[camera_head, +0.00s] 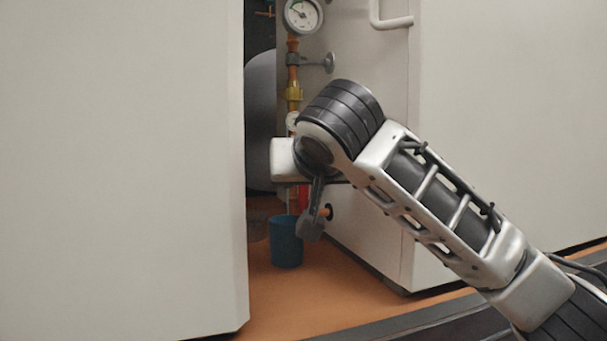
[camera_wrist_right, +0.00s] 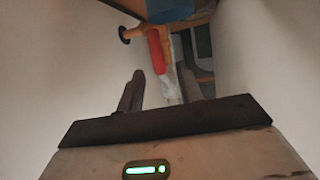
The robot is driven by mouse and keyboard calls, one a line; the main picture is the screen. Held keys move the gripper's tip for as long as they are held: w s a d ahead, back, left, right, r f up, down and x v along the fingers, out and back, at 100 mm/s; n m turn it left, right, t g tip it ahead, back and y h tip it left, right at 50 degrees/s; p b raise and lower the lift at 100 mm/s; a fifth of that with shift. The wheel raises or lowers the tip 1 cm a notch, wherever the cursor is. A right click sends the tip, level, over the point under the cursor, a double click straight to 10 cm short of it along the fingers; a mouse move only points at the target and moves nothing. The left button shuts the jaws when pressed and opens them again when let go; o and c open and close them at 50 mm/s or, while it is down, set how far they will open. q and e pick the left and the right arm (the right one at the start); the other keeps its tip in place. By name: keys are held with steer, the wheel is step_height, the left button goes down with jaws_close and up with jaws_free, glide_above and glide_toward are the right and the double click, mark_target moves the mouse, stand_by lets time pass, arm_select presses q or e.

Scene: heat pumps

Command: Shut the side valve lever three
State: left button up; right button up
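A red lever (camera_head: 302,198) sits low on the pipework in the gap between two white cabinets, and it also shows in the right wrist view (camera_wrist_right: 157,50). Whether it is lever three cannot be read from any label. My right gripper (camera_wrist_right: 159,78) is open, its two dark fingers apart, with the red lever just ahead of and roughly in line with the gap between them. No contact is visible. My left gripper is not in view.
A blue bucket (camera_head: 286,242) stands on the orange floor below the lever. A yellow fitting (camera_head: 293,94) and a round gauge (camera_head: 303,15) sit higher on the pipe. White cabinet walls (camera_head: 120,170) close in on both sides, leaving a narrow gap.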

steer(key=shift+p+x, duration=0.4)
steer(key=shift+x, duration=1.5)
jaws_close()
